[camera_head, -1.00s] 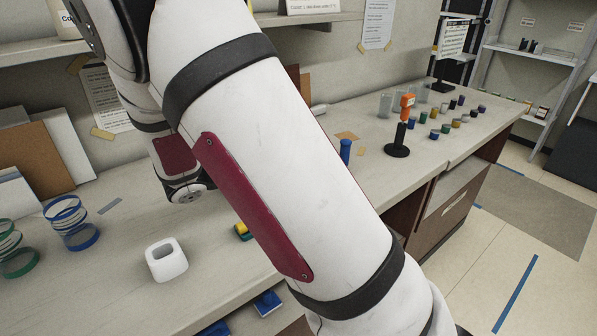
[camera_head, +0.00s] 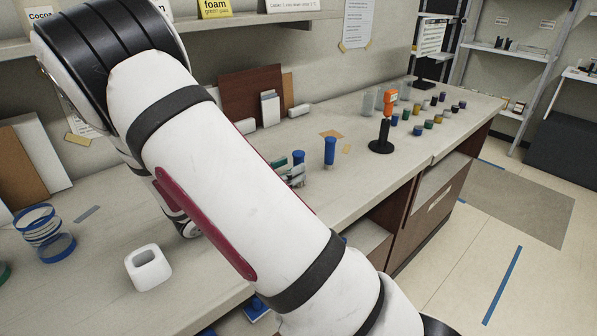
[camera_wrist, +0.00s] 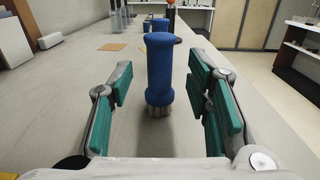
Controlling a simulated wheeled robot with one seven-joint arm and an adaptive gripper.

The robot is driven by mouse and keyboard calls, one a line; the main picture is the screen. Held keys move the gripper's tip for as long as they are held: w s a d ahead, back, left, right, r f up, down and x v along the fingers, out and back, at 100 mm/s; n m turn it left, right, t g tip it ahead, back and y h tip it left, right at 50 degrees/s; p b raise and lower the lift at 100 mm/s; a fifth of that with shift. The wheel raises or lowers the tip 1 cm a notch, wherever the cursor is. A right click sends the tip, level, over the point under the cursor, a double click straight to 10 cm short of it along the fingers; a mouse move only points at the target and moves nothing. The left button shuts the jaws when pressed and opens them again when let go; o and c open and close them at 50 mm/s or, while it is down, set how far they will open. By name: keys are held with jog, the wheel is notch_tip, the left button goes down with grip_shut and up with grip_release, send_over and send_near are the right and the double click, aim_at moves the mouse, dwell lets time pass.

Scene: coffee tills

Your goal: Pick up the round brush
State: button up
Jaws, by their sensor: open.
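The round brush (camera_wrist: 160,70) has a blue handle and a short pale bristle ring at its lower end. It stands upright on the counter in the wrist view. My gripper (camera_wrist: 160,85) is open, with one green-padded finger on each side of the brush and a visible gap on both sides. In the head view, my gripper (camera_head: 293,174) shows beyond my arm, low over the counter. The top of a blue handle (camera_head: 298,157), apparently the brush, shows there; its lower part is hidden by the fingers.
Another blue cylinder (camera_head: 330,151) stands just beyond the brush. A black stand with an orange top (camera_head: 387,115) and several small coloured cylinders are farther along the counter (camera_head: 350,185). A white hollow block (camera_head: 148,268) and blue ringed holder (camera_head: 57,247) are at left.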

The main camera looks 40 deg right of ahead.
aim_at(299, 162)
jog(key=shift+w+d, duration=0.1)
jog(key=shift+d, duration=1.9)
grip_shut()
jog(key=shift+r, duration=0.1)
